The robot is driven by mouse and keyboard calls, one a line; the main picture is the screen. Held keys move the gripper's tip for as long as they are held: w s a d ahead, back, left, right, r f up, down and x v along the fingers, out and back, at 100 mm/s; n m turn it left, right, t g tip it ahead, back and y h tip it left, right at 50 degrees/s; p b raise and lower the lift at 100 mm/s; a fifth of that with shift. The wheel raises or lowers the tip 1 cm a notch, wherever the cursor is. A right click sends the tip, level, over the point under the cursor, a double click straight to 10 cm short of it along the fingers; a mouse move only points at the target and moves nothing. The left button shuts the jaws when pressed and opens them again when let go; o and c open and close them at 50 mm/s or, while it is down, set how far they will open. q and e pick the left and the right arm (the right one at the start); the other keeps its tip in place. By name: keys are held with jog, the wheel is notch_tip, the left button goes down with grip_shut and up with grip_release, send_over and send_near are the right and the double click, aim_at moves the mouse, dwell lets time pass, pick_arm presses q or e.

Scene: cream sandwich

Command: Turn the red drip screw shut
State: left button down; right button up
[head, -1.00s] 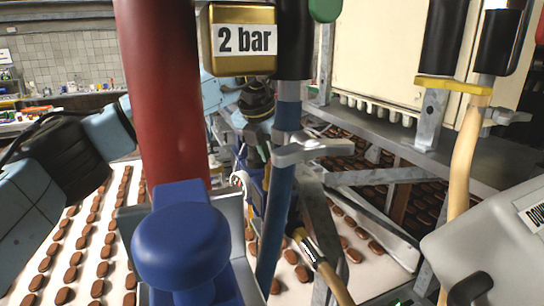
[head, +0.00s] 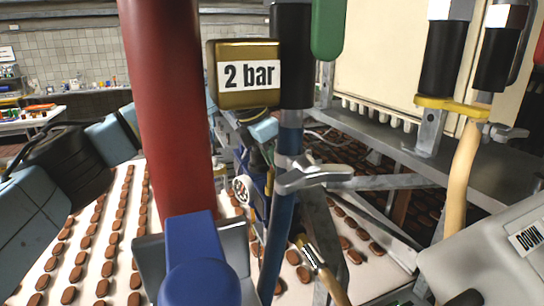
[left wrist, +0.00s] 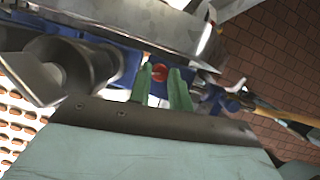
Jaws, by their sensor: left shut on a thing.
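In the left wrist view the red drip screw (left wrist: 158,84) is a small red knob among blue metal parts. The two green fingers of my left gripper (left wrist: 164,88) stand on either side of it, shut on it. Part of the screw is hidden by the fingers. In the head view my left arm comes in from the left and passes behind the red column. Its far end shows only partly below the "2 bar" box, and the screw cannot be made out there. My right gripper is not in view.
The thick red column (head: 170,110), the gold "2 bar" box (head: 246,75) and a blue hose (head: 279,205) block much of the head view. A blue lever (head: 195,270) stands in front. Rows of brown biscuits (head: 85,255) lie on the white belt. A steel plate (left wrist: 150,22) hangs close above the fingers.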

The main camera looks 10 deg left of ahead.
pick_arm(q)
jog(key=shift+r, duration=0.1)
jog(key=c, duration=1.3)
grip_release()
jog(key=shift+a+r, duration=0.15)
jog(key=shift+r, duration=0.25)
jog(key=b+v, duration=0.2)
jog(key=v, duration=1)
jog(key=shift+s+r, duration=0.2)
